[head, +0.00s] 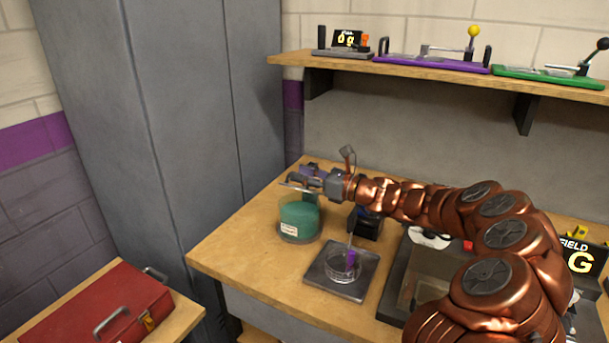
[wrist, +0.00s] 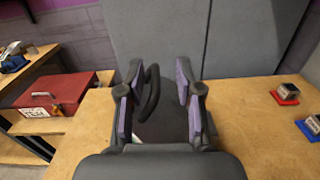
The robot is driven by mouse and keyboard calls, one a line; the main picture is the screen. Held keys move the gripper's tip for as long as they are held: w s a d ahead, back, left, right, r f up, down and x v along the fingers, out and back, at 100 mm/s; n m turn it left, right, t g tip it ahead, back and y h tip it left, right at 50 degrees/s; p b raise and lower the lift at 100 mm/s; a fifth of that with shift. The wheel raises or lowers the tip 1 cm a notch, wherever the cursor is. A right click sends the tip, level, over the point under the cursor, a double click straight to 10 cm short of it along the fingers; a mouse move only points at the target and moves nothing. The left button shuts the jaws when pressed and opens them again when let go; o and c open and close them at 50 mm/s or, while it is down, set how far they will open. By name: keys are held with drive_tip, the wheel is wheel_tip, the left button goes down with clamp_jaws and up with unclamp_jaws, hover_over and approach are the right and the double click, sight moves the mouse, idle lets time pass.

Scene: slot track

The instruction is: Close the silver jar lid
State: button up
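A teal-green jar (head: 299,220) with a white label stands on the wooden bench, left of centre in the head view. My gripper (head: 307,184) is above its top and partly covers it there. In the wrist view, my gripper (wrist: 160,78) is open, its two fingers well apart. A dark loop (wrist: 151,90) stands up between the fingers, nearer the left one; I cannot tell whether it touches. I cannot tell the silver lid apart from the metal of the gripper, nor see how it sits on the jar.
A dark square tray (head: 367,291) with a clear round dish is in front of the jar, to the right. A red toolbox (head: 90,306) is at lower left. A grey cabinet (head: 190,110) stands behind. A shelf (head: 430,83) with slot-track devices hangs above the bench.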

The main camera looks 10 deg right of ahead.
drive_tip(key=shift+s+d, duration=0.1)
drive_tip(key=v, duration=1.1)
drive_tip(key=shift+s+d, duration=0.2)
drive_tip(key=shift+d, duration=0.15)
